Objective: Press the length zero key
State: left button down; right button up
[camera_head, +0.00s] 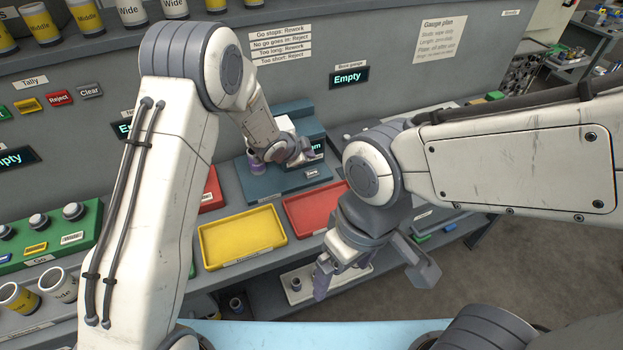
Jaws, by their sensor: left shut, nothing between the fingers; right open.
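The length gauge (262,187) is a dark blue-grey block on the bench at the back wall. Its lit display (317,147) shows only its right end, ending in "m"; my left arm covers the rest. A small labelled key (311,173) sits on the gauge's front right, its lettering too small to read surely. My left gripper (308,158) is shut and empty, just above and behind this key, over the gauge; I cannot tell whether its tip touches anything. My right gripper (372,279) is open and empty, in front of the bench and nearer to me.
A yellow tray (243,262) and a red tray (290,215) lie in front of the gauge. A purple piece (254,162) stands beside my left wrist. A bore gauge display (348,77) reads "Empty". A green rack (88,232) stands at left. A lower shelf holds a white plate (297,297).

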aim_at(309, 175)
pick_arm(q)
jog(key=shift+f+b, duration=1.5)
jog(key=shift+f, duration=0.8)
pick_arm(e)
jog(key=shift+f, duration=2.05)
pick_arm(q)
jog(key=shift+f, duration=0.1)
jog(key=shift+f+b, duration=0.3)
jog(key=shift+b, duration=0.05)
pick_arm(e)
jog(key=shift+f, duration=0.35)
pick_arm(q)
jog(key=shift+f+b, duration=0.4)
pick_arm(e)
jog(key=shift+f, duration=0.35)
pick_arm(q)
jog(key=shift+r, duration=0.1)
pick_arm(e)
jog(key=shift+r, duration=0.1)
pick_arm(q)
jog(key=shift+r+p, duration=0.7)
jog(key=shift+p, duration=0.05)
pick_arm(e)
jog(key=shift+r, duration=0.6)
pick_arm(q)
notch_tip(309, 175, up, 5)
jog(key=p, duration=0.4)
pick_arm(e)
notch_tip(309, 175, up, 4)
jog(key=shift+r, duration=0.2)
